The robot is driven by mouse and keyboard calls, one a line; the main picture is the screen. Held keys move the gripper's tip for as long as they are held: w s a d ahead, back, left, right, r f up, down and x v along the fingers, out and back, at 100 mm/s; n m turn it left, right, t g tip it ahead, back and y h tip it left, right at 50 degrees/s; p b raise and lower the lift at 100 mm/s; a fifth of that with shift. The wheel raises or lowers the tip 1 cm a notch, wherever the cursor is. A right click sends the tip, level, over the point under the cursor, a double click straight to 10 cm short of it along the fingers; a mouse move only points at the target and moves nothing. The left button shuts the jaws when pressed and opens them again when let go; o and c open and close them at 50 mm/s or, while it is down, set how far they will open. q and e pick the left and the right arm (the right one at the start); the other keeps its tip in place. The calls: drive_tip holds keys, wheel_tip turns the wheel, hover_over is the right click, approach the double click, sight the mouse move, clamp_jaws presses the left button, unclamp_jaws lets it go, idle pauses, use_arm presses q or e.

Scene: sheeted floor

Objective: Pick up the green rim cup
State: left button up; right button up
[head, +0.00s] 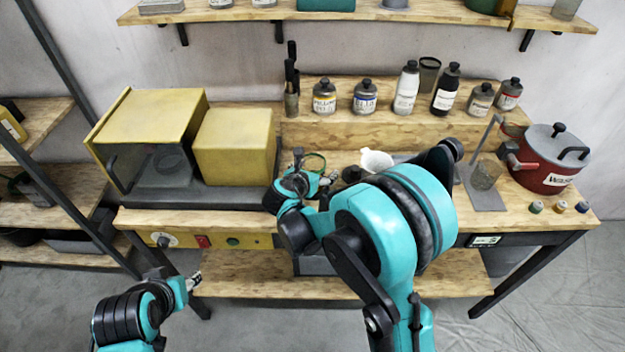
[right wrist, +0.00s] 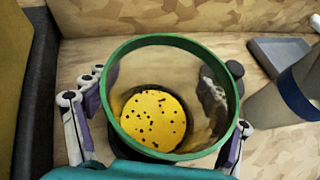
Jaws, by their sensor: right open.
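The green rim cup (right wrist: 187,42) fills the middle of the right wrist view; it looks clear, with a yellow, dark-speckled disc seen through it at the bottom. My right gripper (right wrist: 158,100) is open, with fingers on the left and right sides of the cup. I cannot tell whether they touch it. In the head view the cup's rim (head: 321,157) shows just behind my right gripper (head: 312,180), and my right arm hides much of the bench there. My left gripper (head: 194,281) is low at the left, in front of the bench and away from the cup.
A yellow oven-like box (head: 150,118) and a yellow block (head: 232,147) stand left of the cup. A blue-banded cup (right wrist: 265,103) and grey tray (right wrist: 270,58) are close on its right. Several bottles (head: 407,88) line the raised shelf behind. A red pot (head: 545,170) stands far right.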

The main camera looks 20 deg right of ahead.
drive_tip(key=shift+r, duration=0.1)
drive_tip(key=shift+c, duration=0.9)
drive_tip(key=c, duration=1.3)
use_arm(q)
drive_tip(key=shift+r, duration=0.1)
use_arm(e)
drive_tip(key=shift+o, duration=0.2)
